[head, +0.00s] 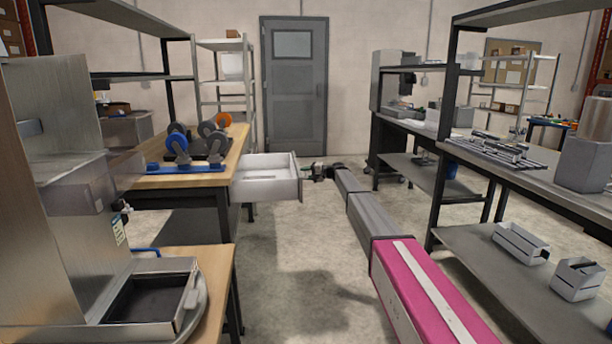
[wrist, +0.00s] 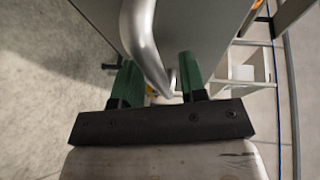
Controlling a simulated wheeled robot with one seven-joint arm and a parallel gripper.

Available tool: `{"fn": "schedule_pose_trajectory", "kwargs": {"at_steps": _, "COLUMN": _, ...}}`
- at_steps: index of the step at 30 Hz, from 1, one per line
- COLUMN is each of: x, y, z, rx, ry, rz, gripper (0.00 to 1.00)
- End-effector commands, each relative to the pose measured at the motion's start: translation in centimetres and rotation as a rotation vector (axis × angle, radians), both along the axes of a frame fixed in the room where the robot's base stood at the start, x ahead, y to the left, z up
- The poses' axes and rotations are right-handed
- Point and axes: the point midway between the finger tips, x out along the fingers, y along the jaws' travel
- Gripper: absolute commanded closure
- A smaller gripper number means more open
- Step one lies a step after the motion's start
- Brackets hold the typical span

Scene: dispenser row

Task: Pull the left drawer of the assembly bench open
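The assembly bench (head: 182,181) with a wooden top stands at the left in the head view. Its white drawer (head: 262,188) is pulled well out to the right, and its empty-looking inside shows. My gripper (head: 316,172) is just right of the drawer's front in the head view, small and partly dark. In the wrist view, the green fingers of my gripper (wrist: 160,82) are apart. A curved metal handle (wrist: 138,35) on a grey front panel (wrist: 195,30) passes between them, with some gap visible. Whether a finger touches the handle is unclear.
A metal machine with a tray (head: 150,300) is at the near left. A grey workbench (head: 540,180) with a lower shelf lines the right. The floor (head: 290,260) between is clear apart from my arm.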

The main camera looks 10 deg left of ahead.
Motion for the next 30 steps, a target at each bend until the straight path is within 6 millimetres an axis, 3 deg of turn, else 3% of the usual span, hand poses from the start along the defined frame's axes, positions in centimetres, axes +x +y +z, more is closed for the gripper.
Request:
{"fn": "schedule_pose_trajectory", "kwargs": {"at_steps": 8, "x": -0.3, "y": -1.7, "z": 0.3, "rx": 0.000, "ry": 0.000, "rz": -0.001, "gripper": 0.61}}
{"fn": "schedule_pose_trajectory", "kwargs": {"at_steps": 21, "x": -1.5, "y": -9.2, "z": 1.7, "rx": 0.000, "ry": 0.000, "rz": -0.002, "gripper": 0.61}}
{"fn": "schedule_pose_trajectory", "kwargs": {"at_steps": 30, "x": -1.7, "y": -10.5, "z": 1.9, "rx": 0.000, "ry": 0.000, "rz": 0.001, "gripper": 0.61}}
